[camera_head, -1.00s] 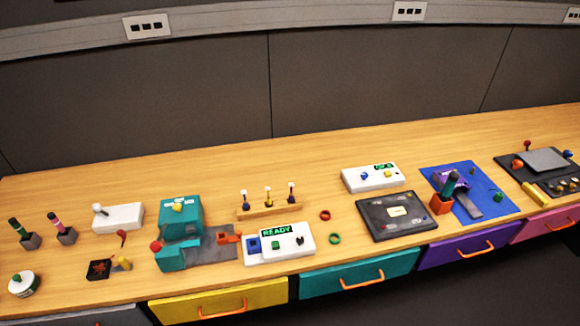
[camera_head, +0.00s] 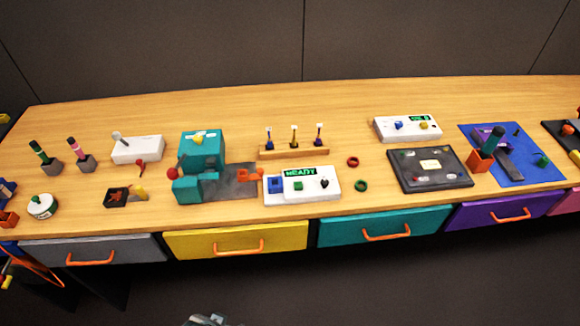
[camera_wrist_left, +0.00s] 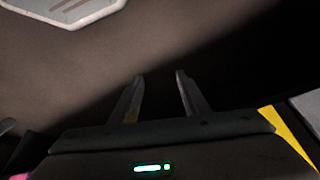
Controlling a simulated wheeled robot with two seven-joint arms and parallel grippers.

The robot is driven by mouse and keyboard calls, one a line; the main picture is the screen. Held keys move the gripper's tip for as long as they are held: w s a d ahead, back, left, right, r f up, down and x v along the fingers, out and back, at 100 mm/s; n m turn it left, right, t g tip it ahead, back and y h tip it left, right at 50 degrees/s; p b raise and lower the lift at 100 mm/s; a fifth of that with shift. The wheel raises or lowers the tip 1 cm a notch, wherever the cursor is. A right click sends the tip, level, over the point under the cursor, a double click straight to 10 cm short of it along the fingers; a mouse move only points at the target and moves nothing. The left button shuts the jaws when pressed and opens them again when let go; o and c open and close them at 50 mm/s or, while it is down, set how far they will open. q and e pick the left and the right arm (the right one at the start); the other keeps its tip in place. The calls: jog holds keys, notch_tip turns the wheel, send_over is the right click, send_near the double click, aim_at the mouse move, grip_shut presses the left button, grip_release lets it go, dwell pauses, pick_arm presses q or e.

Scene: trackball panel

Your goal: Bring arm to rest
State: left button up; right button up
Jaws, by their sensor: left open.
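My left gripper (camera_wrist_left: 159,82) shows in the left wrist view with its two fingers apart and nothing between them. Dark, empty space lies beyond the fingertips. In the head view a small grey piece (camera_head: 207,320), probably part of my arm, shows at the bottom edge, in front of and below the drawers. It is well clear of the wooden table (camera_head: 215,110). No gripper fingers can be made out there. My right gripper is in neither view.
The table holds a white READY panel (camera_head: 325,199), a teal machine (camera_head: 203,148) and a dark panel (camera_head: 430,184). Grey (camera_head: 130,247), yellow (camera_head: 200,243), teal (camera_head: 340,232) and purple (camera_head: 470,216) drawers line its front, with orange handles sticking out. Dark open floor lies below.

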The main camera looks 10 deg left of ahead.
pick_arm(q)
jog(key=s+d+f+t+b, duration=0.1)
jog(key=f+b, duration=0.9)
jog(key=f, duration=2)
jog(key=shift+s+d+f+h, duration=0.15)
jog(key=shift+s+d+h, duration=0.15)
jog(key=shift+s, duration=0.75)
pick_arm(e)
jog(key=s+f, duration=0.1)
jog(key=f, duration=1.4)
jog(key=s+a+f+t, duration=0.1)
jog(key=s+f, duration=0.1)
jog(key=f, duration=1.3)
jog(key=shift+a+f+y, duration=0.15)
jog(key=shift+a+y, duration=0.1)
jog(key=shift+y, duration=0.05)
